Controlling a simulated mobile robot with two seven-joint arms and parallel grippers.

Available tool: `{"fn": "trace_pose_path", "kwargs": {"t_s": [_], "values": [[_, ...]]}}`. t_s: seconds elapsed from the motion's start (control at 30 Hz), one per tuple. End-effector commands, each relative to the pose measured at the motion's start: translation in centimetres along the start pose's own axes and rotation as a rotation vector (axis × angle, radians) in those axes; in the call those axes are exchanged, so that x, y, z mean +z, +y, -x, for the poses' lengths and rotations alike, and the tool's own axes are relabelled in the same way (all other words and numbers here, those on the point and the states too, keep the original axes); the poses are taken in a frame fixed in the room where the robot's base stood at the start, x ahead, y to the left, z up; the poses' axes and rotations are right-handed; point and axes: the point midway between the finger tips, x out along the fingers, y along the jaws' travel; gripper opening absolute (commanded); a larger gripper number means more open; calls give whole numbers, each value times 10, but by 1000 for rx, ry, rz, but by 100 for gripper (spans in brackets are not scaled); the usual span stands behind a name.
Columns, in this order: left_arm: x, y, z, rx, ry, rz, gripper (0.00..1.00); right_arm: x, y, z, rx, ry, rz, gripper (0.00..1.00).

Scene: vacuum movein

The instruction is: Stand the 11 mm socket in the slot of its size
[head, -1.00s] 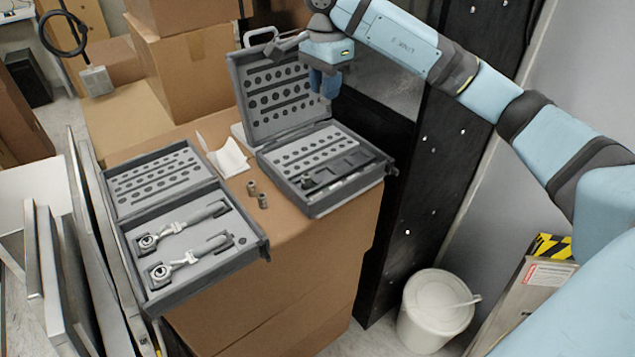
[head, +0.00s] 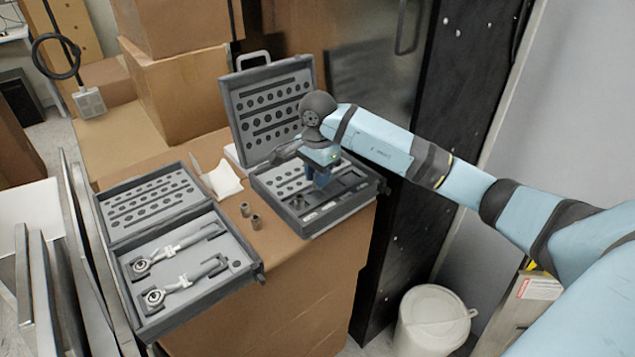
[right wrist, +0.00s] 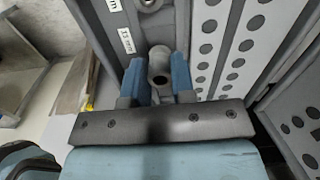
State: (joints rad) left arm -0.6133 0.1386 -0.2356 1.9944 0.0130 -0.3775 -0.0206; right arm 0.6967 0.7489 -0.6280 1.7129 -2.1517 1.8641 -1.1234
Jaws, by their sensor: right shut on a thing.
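My right gripper (head: 322,180) is low over the front part of the right-hand open case (head: 330,219). In the right wrist view its blue fingers (right wrist: 159,82) are shut on a grey metal socket (right wrist: 159,66), seen with its round opening toward the camera. A slot strip with white size labels (right wrist: 127,40) lies just beyond the fingers; the sizes are too blurred to read surely. A round ringed shape (right wrist: 148,5), a slot or a socket, shows at the top edge. I cannot tell whether the held socket touches the strip. My left gripper is not in view.
Two loose sockets, one (head: 245,209) and another (head: 256,221), stand on the cardboard box (head: 290,265) between the cases. The left-hand open case (head: 190,310) holds two ratchets. The right-hand case's raised lid (head: 268,108) stands behind my gripper. A white paper piece (head: 222,180) lies between the cases.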

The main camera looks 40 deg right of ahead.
Motion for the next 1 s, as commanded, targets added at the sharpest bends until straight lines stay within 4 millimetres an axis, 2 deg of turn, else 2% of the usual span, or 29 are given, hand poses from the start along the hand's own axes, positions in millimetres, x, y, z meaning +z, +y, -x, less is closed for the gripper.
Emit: {"fn": "trace_pose_path", "kwargs": {"t_s": [0.2, 0.57, 0.6, 0.7, 1.0], "values": [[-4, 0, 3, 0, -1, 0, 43, 0, 0, -29, 2, -1, 0, 0], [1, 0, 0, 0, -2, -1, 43, 0, 0, -34, 0, 0, 1, 0], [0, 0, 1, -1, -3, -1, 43, 0, 0, -33, 0, 0, 1, 31], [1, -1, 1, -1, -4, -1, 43, 0, 0, -32, 0, 0, 1, 49], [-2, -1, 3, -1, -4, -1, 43, 0, 0, -30, 0, -1, 1, 49]]}}
